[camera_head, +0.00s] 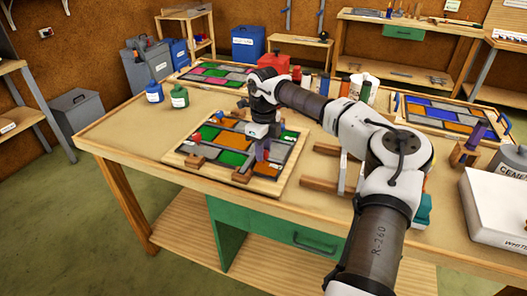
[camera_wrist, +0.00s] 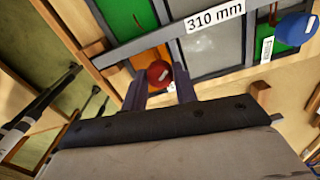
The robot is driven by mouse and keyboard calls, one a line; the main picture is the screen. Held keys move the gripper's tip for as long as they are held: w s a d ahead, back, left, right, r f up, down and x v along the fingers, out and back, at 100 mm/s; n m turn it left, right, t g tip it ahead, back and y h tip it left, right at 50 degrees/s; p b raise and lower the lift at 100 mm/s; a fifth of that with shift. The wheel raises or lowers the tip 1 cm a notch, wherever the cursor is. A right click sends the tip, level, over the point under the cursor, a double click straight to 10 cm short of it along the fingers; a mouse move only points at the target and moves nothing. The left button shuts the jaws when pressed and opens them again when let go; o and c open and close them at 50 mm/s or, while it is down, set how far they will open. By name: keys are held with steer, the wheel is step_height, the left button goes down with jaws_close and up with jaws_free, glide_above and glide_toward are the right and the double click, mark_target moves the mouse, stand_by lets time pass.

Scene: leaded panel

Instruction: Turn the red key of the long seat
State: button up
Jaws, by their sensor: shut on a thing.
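The leaded panel (camera_head: 172,157) lies on the workbench, with orange, green and grey panes between dark strips. My gripper (camera_head: 262,155) points down over its right part. In the wrist view, the red key (camera_wrist: 158,73), a round red knob with a pale mark, sits between the two fingers of my gripper (camera_wrist: 161,84), which are shut on it. A grey bar with a "310 mm" label (camera_wrist: 214,17) runs past the red key. A blue key (camera_wrist: 296,29) stands at the upper right, apart from the fingers. The red key's lower part is hidden.
Small wooden blocks (camera_head: 195,160) sit along the panel's near edge. Blue and green bottles (camera_head: 179,96) stand behind it to the left. Other panels (camera_head: 440,112) lie at the back and right. A white box (camera_head: 495,205) is at the right. The bench's left end is clear.

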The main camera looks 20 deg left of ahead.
steer(key=m+b, duration=0.1)
steer(key=m, duration=0.5)
steer(key=shift+b, duration=0.3)
steer(key=m+b, duration=0.1)
steer(key=m, duration=0.5)
steer(key=shift+m+b, duration=0.3)
steer(key=m+b, duration=0.1)
steer(key=m, duration=0.5)
steer(key=shift+m+b, duration=0.3)
steer(key=m+b, duration=0.1)
steer(key=m, duration=0.5)
steer(key=shift+m+b, duration=0.3)
steer(key=o, duration=1)
steer(key=shift+c, duration=0.2)
step_height(320, 180, up, 14)
steer(key=shift+b, duration=0.35)
